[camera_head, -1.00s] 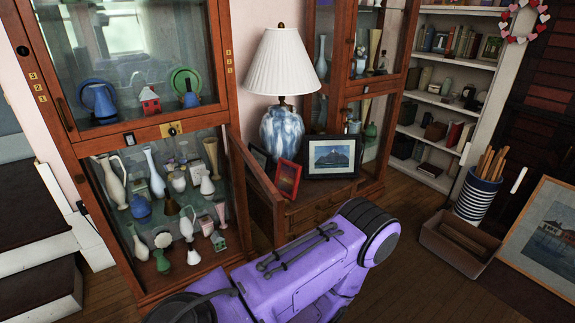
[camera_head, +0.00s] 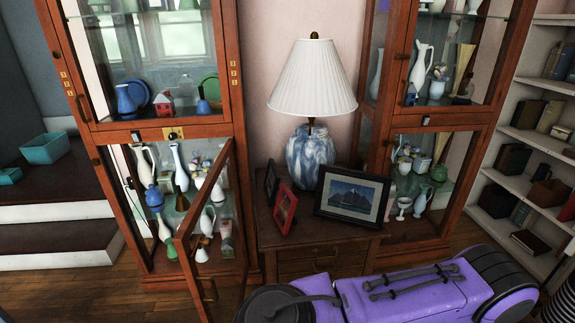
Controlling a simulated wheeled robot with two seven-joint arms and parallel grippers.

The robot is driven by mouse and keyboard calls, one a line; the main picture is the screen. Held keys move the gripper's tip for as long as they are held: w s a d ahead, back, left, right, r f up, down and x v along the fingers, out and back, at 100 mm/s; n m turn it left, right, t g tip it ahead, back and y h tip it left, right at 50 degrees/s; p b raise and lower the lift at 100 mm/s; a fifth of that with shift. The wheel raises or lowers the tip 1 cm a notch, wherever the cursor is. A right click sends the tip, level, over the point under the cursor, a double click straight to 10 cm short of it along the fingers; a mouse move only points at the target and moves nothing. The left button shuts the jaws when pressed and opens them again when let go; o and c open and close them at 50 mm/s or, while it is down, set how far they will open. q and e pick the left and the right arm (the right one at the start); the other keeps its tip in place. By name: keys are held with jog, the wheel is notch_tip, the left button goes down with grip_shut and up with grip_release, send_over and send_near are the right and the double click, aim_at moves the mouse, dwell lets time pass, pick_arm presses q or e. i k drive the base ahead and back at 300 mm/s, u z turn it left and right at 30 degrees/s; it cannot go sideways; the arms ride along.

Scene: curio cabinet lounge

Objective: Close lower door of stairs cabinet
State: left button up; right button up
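The wooden, glass-fronted stairs cabinet (camera_head: 170,133) stands at the left, beside the white-edged steps (camera_head: 60,214). Its lower door (camera_head: 178,245) is open. The door is hinged at the cabinet's right side and swings out toward me, with its free edge at the lower left and its bottom cut off by the picture edge. Vases on the lower shelves show through the opening and the door's glass. The upper door (camera_head: 165,128) is closed. Neither gripper is in view; only a purple part of my own body shows at the bottom.
A low wooden chest (camera_head: 305,243) right of the open door holds a white-shaded lamp (camera_head: 312,85) and a framed picture (camera_head: 352,196). A second glass cabinet (camera_head: 435,120) and a white bookcase (camera_head: 540,140) stand farther right. Wood floor shows before the stairs cabinet.

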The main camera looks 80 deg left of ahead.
aim_at(236, 264)
jog(key=i, duration=0.45)
jog(key=u, duration=3.55)
jog(key=i, duration=0.5)
jog(key=u, duration=0.7)
jog(key=k, duration=0.75)
jog(key=z, duration=1.15)
